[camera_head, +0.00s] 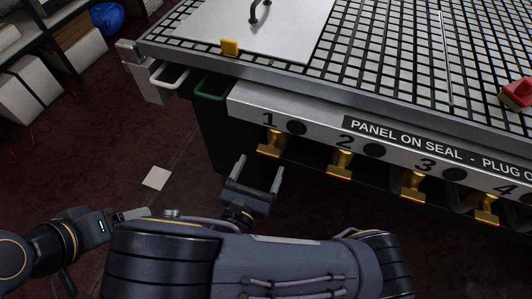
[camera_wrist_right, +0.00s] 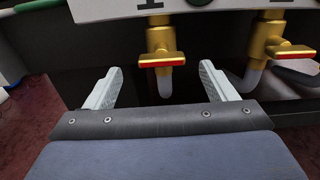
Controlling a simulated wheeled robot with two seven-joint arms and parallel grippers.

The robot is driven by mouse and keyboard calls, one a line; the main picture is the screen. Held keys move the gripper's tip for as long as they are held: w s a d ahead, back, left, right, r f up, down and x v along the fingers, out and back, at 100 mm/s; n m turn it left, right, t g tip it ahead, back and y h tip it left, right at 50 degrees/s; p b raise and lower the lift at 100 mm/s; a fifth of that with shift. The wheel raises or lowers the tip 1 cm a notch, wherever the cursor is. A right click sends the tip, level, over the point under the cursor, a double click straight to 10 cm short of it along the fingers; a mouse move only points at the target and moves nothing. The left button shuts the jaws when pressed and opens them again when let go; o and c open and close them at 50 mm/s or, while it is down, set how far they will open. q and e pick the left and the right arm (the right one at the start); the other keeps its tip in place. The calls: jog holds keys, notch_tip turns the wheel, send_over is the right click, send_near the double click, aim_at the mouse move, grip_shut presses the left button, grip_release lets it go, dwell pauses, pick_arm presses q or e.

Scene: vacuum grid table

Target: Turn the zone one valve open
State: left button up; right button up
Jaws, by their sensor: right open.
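The zone one valve (camera_head: 271,146) is a brass valve under the number 1 on the table's front panel. In the right wrist view the valve (camera_wrist_right: 160,52) has a lever with a red stripe lying crosswise to its vertical body, and a grey hose runs down below it. My right gripper (camera_head: 260,165) is open and empty, just below and in front of this valve. In the wrist view its two fingers (camera_wrist_right: 161,72) stand either side of the valve, apart from it. My left gripper (camera_head: 130,214) is low at the left, partly hidden by my arm; its jaws are unclear.
Similar brass valves, two (camera_head: 340,163), three (camera_head: 414,184) and four (camera_head: 485,208), line the panel to the right. A green handle (camera_head: 211,92) and a white handle (camera_head: 168,77) stick out at the left corner. The grid table (camera_head: 400,60) is above; open floor lies left.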

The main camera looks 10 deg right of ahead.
aim_at(267, 154)
jog(key=x, duration=0.6)
jog(key=shift+w+d+b, duration=0.1)
jog(key=shift+d+b, duration=0.1)
jog(key=shift+b, duration=0.15)
jog(key=c, duration=1)
